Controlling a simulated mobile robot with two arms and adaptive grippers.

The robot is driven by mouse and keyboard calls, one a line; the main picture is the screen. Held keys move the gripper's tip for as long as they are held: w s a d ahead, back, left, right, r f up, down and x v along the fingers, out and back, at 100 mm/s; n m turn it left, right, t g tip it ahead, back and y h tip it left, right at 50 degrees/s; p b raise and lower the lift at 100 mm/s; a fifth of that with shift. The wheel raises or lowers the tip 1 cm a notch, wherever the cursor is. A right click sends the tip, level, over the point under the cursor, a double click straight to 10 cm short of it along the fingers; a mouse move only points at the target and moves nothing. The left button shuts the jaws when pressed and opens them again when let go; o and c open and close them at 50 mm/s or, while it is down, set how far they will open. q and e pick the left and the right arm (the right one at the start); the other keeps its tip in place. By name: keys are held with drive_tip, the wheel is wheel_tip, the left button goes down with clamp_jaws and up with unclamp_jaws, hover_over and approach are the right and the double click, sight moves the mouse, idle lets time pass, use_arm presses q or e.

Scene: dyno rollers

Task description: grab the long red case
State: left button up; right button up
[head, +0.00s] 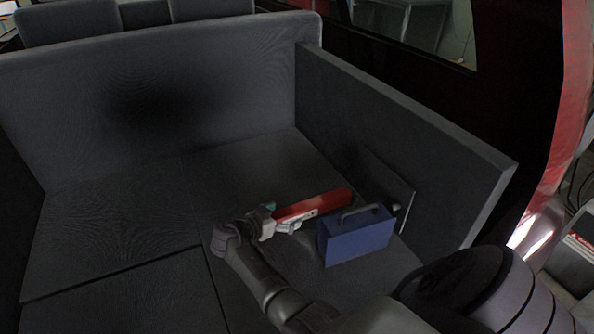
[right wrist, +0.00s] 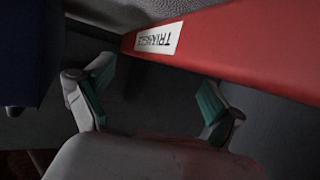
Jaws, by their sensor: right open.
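The long red case (head: 317,206) lies on the dark cargo floor, behind and left of a blue box. In the right wrist view the red case (right wrist: 235,48) crosses the upper right, with a white label reading "TRIANGLE" or similar. My right gripper (head: 276,222) is at the near left end of the case. In the right wrist view my right gripper (right wrist: 153,106) is open, its green-padded fingers apart, with the case beyond the fingertips and nothing visibly held. My left gripper is not in view.
The blue box (head: 357,239) with a grey handle stands close on the right of the case; its dark side also shows in the right wrist view (right wrist: 25,55). A dark side panel (head: 395,130) rises behind. The cargo floor (head: 120,220) at left is clear.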

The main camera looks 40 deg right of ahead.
sight(297, 208)
drive_tip(key=x, duration=0.5)
drive_tip(key=shift+w+d+r+b, duration=0.2)
drive_tip(key=shift+b, duration=0.1)
drive_tip(key=shift+s+a, duration=0.1)
clamp_jaws()
